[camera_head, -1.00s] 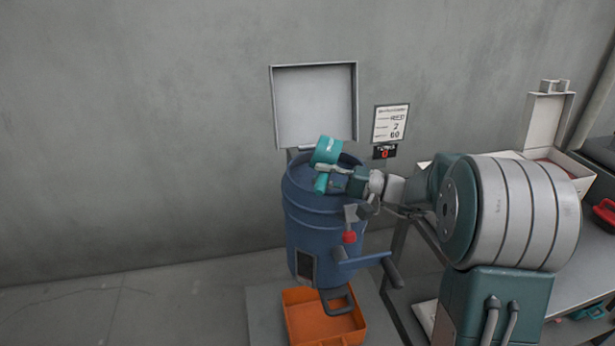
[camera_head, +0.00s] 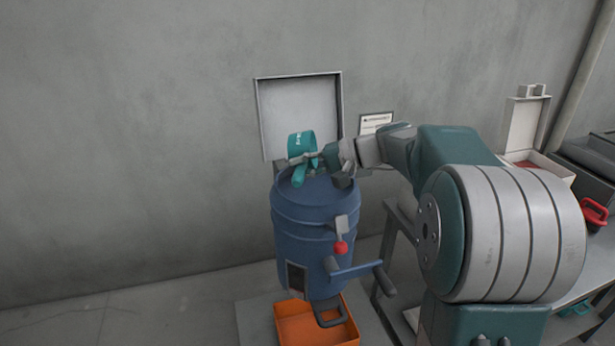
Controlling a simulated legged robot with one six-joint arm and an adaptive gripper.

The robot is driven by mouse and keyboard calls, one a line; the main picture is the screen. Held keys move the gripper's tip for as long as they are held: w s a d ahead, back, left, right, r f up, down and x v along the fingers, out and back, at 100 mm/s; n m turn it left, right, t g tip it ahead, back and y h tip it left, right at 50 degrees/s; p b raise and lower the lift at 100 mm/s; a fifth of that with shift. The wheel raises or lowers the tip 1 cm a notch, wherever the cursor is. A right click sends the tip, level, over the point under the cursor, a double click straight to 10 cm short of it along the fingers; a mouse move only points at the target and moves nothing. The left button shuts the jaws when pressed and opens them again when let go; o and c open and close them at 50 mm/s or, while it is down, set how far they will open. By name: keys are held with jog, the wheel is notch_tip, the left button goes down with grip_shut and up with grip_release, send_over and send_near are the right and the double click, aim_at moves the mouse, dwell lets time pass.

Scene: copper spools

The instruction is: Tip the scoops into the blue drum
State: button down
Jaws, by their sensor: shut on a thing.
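The blue drum (camera_head: 312,222) stands against the grey wall, with its pale square lid (camera_head: 299,108) raised behind it. My gripper (camera_head: 308,162) is above the drum's open top, shut on a teal scoop (camera_head: 301,145). The scoop's cup is over the drum's mouth, with its teal handle pointing down. The scoop's contents and the inside of the drum are hidden from this view.
An orange tray (camera_head: 296,322) sits on the floor below the drum. A crank handle (camera_head: 355,269) and a red-knobbed lever (camera_head: 341,246) stick out from the drum's front. A bench with a pale box (camera_head: 527,128) and a red scoop (camera_head: 594,213) is at right.

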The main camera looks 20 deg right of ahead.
jog(key=g+h, duration=0.1)
jog(key=h, duration=0.1)
jog(key=a+r+g+h, duration=0.1)
jog(key=h, duration=0.2)
jog(key=w+a+r+g+h, duration=0.1)
jog(key=h, duration=0.2)
jog(key=shift+a+r+g, duration=0.1)
jog(key=shift+g, duration=0.2)
jog(key=g+h, duration=0.1)
jog(key=h, duration=0.1)
jog(key=f+g+h, duration=0.1)
jog(key=h, duration=0.1)
jog(key=f+g+h, duration=0.1)
jog(key=h, duration=0.1)
jog(key=shift+h, duration=0.3)
notch_tip(320, 180, up, 4)
jog(key=shift+r, duration=0.2)
jog(key=shift+s+r, duration=0.1)
jog(key=shift+r, duration=0.05)
